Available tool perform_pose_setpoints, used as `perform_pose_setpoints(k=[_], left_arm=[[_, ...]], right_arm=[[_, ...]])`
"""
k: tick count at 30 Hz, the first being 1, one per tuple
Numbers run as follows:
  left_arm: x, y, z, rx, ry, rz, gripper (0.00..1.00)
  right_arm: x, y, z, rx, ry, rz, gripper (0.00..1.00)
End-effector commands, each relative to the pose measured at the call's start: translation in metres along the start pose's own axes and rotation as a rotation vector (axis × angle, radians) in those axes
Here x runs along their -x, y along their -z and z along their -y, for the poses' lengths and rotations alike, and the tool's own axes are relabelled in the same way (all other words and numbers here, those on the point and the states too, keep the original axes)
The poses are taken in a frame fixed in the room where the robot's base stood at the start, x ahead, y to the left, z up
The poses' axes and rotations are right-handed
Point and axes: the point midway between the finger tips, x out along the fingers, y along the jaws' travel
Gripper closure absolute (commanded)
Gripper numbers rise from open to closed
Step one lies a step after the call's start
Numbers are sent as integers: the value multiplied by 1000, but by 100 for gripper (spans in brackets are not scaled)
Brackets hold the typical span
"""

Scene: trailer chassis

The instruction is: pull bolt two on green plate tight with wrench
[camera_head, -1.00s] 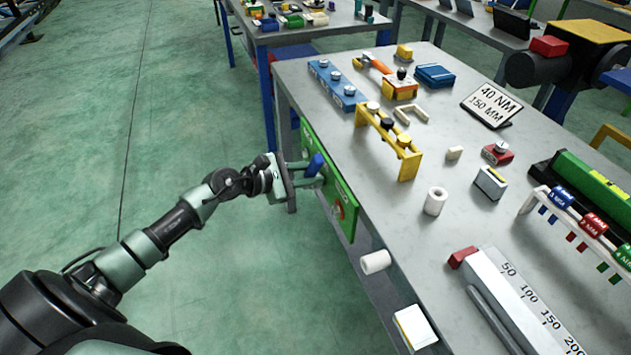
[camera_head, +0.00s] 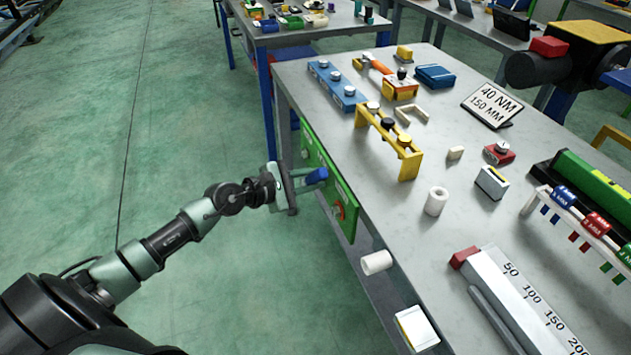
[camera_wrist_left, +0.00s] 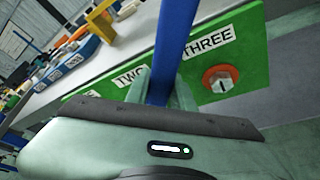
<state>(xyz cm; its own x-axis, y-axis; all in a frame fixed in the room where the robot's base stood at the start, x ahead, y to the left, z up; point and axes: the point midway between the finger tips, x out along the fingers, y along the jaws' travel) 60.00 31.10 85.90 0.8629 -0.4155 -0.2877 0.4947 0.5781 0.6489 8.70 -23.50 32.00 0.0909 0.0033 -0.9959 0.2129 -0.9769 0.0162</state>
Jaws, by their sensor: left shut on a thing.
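The green plate (camera_head: 343,199) hangs on the side of the workbench below its top edge. In the left wrist view the green plate (camera_wrist_left: 245,73) carries the labels TWO and THREE, with a bolt (camera_wrist_left: 220,80) on a red ring by THREE. My left gripper (camera_head: 310,181) is at the plate, shut on a blue tool, apparently the wrench (camera_head: 318,176). In the left wrist view the blue handle (camera_wrist_left: 173,45) rises between the fingers, in front of label TWO. Bolt two and the wrench's head are hidden there. My right gripper is not in view.
The workbench top holds a blue block with several knobs (camera_head: 337,84), a yellow rack (camera_head: 388,137), a white roll (camera_head: 436,201) and a sign reading 40 NM, 150 MM (camera_head: 492,104). The floor left of the bench is clear.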

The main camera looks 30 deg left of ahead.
Motion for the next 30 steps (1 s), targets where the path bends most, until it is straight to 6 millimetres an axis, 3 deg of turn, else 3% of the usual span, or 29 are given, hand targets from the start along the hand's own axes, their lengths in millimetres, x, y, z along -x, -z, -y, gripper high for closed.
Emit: perform_pose_setpoints(k=[30], left_arm=[[0,0,13,-155,-66,2,100]], right_arm=[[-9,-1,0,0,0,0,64]])
